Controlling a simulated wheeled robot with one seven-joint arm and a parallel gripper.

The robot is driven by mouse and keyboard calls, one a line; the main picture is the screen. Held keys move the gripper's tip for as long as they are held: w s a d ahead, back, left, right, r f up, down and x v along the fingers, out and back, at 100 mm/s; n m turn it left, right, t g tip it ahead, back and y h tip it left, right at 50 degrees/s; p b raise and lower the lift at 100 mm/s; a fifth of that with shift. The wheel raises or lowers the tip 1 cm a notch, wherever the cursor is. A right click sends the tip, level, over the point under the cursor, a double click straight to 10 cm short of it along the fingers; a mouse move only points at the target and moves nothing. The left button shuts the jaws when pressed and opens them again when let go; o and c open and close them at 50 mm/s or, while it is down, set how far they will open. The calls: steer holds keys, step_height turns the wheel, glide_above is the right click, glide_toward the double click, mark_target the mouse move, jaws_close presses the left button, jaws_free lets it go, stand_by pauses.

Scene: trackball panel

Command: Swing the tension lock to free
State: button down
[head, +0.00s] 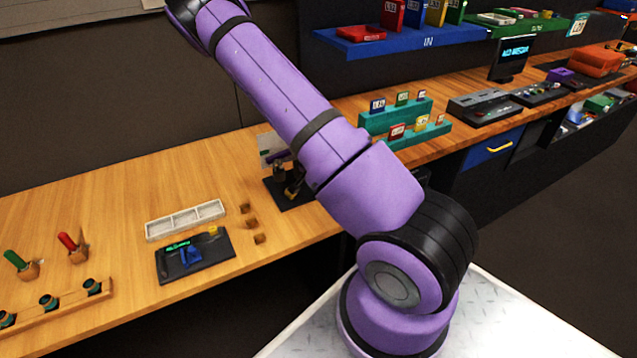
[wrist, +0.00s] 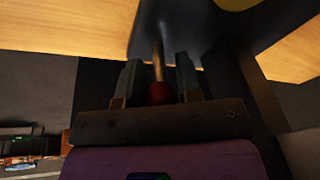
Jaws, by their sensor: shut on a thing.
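In the wrist view, a thin brass-coloured lever with a red ball knob (wrist: 159,92) sits between the two fingers of my gripper (wrist: 156,68); I take it to be the tension lock. My gripper is shut on it, though dark gaps seem to show beside the shaft. The lever's shaft runs up to a dark panel (wrist: 190,18). In the head view, the dark panel (head: 296,204) lies on the wooden bench behind my arm. My arm hides much of it there, and the lever cannot be made out.
A black board with a blue piece (head: 191,255), a white compartment tray (head: 186,219) and several small wooden blocks (head: 250,222) are on the bench at left. A teal stepped rack (head: 395,118) stands at right of the panel. Shelves hang above. The bench's back left is clear.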

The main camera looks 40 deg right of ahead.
steer(key=shift+w+a+g+h, duration=0.1)
steer(key=shift+a+g+h, duration=0.1)
steer(key=shift+h, duration=0.45)
steer(key=shift+w+a+g+h, duration=0.1)
steer(key=shift+a+g+h, duration=0.1)
steer(key=shift+h, duration=0.45)
steer(key=shift+a, duration=0.1)
steer(key=c, duration=0.9)
jaws_free()
steer(key=shift+r, duration=0.15)
